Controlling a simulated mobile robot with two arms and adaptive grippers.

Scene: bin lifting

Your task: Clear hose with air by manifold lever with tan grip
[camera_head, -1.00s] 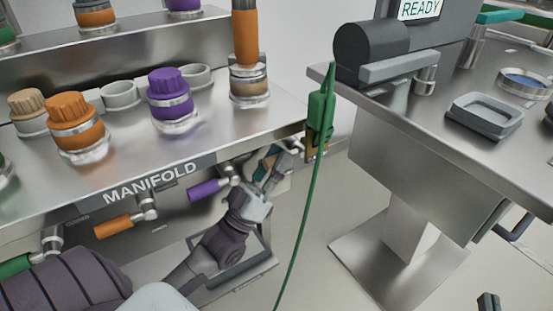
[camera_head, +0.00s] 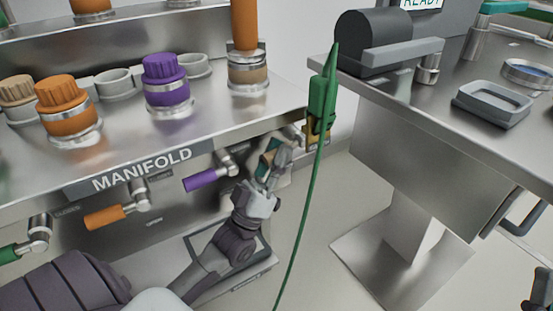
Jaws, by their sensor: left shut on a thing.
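The manifold (camera_head: 140,172) carries a row of levers under its front edge: green (camera_head: 8,253), orange (camera_head: 103,217) and purple (camera_head: 199,180), with one more valve at the right end (camera_head: 294,136). My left gripper (camera_head: 273,165) is shut at that right-end lever. Its fingers cover most of the lever's grip; only a small tan patch shows between them. The green hose (camera_head: 301,220) hangs from a green nozzle (camera_head: 322,97) at the manifold's right corner, just right of the gripper. My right gripper (camera_head: 538,292) shows only partly, dark, at the lower right edge.
Capped orange (camera_head: 68,108) and purple (camera_head: 166,85) fittings stand on the manifold top. A steel bench (camera_head: 400,108) with a grey tray (camera_head: 492,104) stands at right. Bare floor (camera_head: 325,205) lies between the two.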

